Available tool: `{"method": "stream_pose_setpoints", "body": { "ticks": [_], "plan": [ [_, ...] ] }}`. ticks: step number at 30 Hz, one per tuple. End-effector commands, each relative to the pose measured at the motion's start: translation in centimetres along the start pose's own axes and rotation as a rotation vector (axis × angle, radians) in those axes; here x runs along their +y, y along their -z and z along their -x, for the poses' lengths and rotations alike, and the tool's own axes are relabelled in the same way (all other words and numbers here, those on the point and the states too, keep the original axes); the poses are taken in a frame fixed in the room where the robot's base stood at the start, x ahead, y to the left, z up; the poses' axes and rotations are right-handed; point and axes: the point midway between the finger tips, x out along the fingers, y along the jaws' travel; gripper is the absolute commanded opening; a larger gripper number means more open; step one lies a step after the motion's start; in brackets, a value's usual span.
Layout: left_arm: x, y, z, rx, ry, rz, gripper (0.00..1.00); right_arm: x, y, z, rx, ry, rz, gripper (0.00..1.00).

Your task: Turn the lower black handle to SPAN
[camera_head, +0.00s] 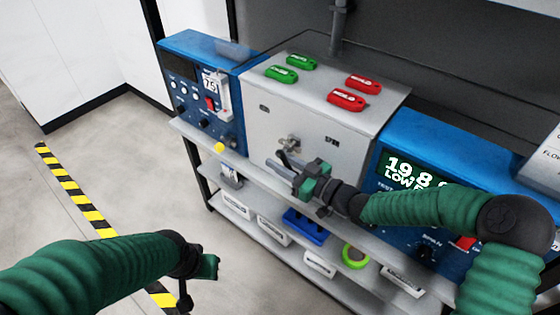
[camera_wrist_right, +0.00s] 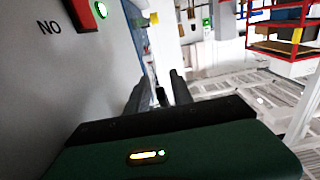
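The grey metal box (camera_head: 300,115) in the middle of the bench has a metal valve (camera_head: 290,143) on its front. A dark handle (camera_head: 284,159) shows just below the valve, partly hidden by my right gripper. Small lettering to the right of the valve is too small to read surely. My right gripper (camera_head: 281,172) is at the box front, its fingers pointing left beside the handle. In the right wrist view its fingers (camera_wrist_right: 158,92) stand apart, with a small dark piece between them; contact is unclear. My left gripper (camera_head: 197,283) is low at the left, away from the box.
Green tags (camera_head: 290,67) and red tags (camera_head: 355,91) lie on the box top. Blue analysers (camera_head: 205,85) stand on either side; the right one has a lit display (camera_head: 410,172). A lower shelf (camera_head: 270,240) holds labelled boxes and green tape (camera_head: 355,256).

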Motion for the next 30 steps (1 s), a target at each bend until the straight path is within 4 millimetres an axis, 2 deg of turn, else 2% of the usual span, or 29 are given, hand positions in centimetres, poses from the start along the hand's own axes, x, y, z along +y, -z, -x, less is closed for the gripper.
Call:
{"method": "stream_pose_setpoints", "body": {
  "ticks": [1, 6, 30],
  "plan": [
    [-0.01, 0.00, 0.00, 0.000, 0.000, 0.000, 0.00, -0.02, 0.00, -0.01, 0.000, 0.000, 0.000, 0.20],
    [-0.01, 0.00, 0.00, 0.000, 0.000, 0.000, 0.00, -0.04, 0.01, -0.01, 0.000, 0.000, 0.000, 0.00],
    [-0.01, 0.11, 0.49, 0.000, 0.000, 0.000, 0.00, 0.05, 0.20, 0.07, -0.012, -0.001, 0.001, 0.00]
  ]
}}
